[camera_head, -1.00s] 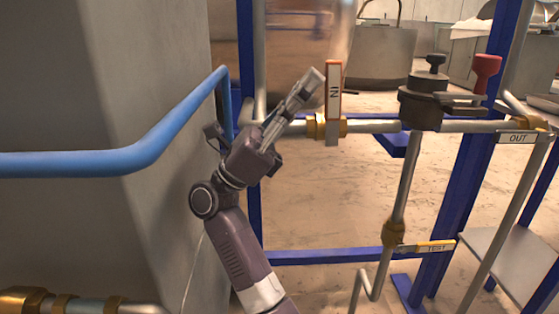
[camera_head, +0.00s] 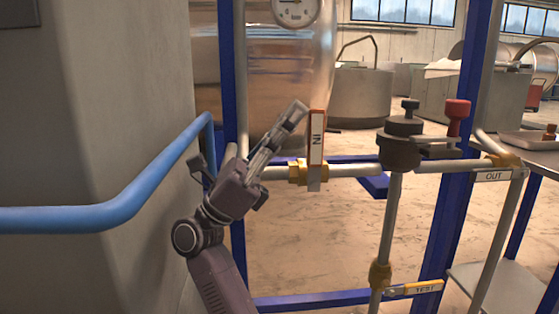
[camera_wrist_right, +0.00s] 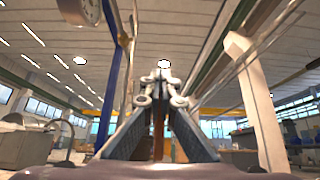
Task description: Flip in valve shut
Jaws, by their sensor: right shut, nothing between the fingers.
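The IN valve handle (camera_head: 317,137) is an orange-edged lever with a white IN label. It stands upright above its brass fitting (camera_head: 308,173) on the horizontal pipe, so it lies across the pipe. My right gripper (camera_head: 298,108) is just left of the handle's upper end in the head view, pointing up and right, shut and empty. I cannot tell whether it touches the handle. In the right wrist view its fingers (camera_wrist_right: 160,85) are together, with a narrow orange-brown strip showing between their links. My left gripper is not in view.
A blue rail (camera_head: 120,212) runs along the wall at left. A black valve body with a red knob (camera_head: 457,112) sits right of the handle. The OUT lever (camera_head: 493,176) and TEST lever (camera_head: 414,288) lie along the right side. A gauge (camera_head: 296,10) is above.

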